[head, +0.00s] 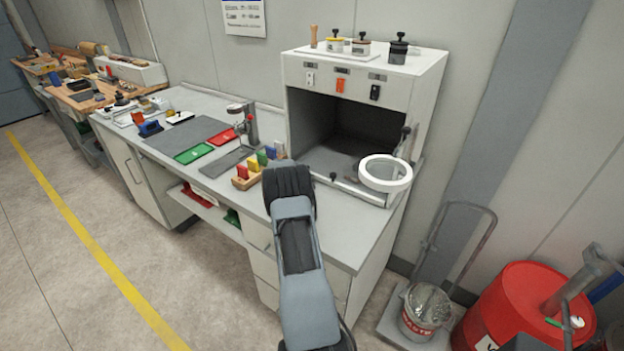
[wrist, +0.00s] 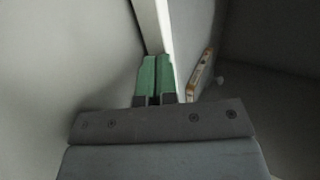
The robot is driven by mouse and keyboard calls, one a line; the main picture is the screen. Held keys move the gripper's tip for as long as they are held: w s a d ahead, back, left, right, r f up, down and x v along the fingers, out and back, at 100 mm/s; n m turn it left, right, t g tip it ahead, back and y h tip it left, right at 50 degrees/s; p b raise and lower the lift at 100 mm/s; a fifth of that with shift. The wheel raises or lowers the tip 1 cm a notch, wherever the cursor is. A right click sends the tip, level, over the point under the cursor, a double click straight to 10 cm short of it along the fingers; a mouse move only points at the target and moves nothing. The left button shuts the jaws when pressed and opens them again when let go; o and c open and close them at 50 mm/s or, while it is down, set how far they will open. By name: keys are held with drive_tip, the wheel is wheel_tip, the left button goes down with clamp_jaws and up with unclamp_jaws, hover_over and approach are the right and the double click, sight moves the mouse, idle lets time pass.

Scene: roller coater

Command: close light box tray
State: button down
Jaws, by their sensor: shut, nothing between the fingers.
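The light box (head: 421,95) is a white cabinet with a dark open interior, standing on the right end of the bench. A low tray front (head: 350,188) with small dark knobs runs along its base; I cannot tell how far the tray stands out. My arm reaches up to the bench left of the light box, and its dark wrist hides my fingers in the head view. In the wrist view my gripper (wrist: 156,78) has its green fingertips together and empty. They are close to a white upright edge (wrist: 152,25); contact is unclear.
A white ring magnifier (head: 386,184) stands before the light box's right side. A wooden block with coloured pieces (head: 243,181) lies left of my wrist. Jars (head: 398,47) stand on top of the box. A red drum (head: 520,305) and a trolley are on the floor at right.

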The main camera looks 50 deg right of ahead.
drive_tip(key=shift+d+r, duration=0.15)
drive_tip(key=shift+d, duration=0.2)
idle(0.3)
drive_tip(key=shift+a, duration=0.25)
drive_tip(key=a+b, duration=0.1)
drive_tip(key=a, duration=0.3)
drive_tip(key=shift+a+r, duration=0.15)
drive_tip(key=shift+a, duration=0.2)
drive_tip(key=b+v, duration=0.1)
drive_tip(key=v, duration=0.8)
drive_tip(key=shift+s, duration=0.15)
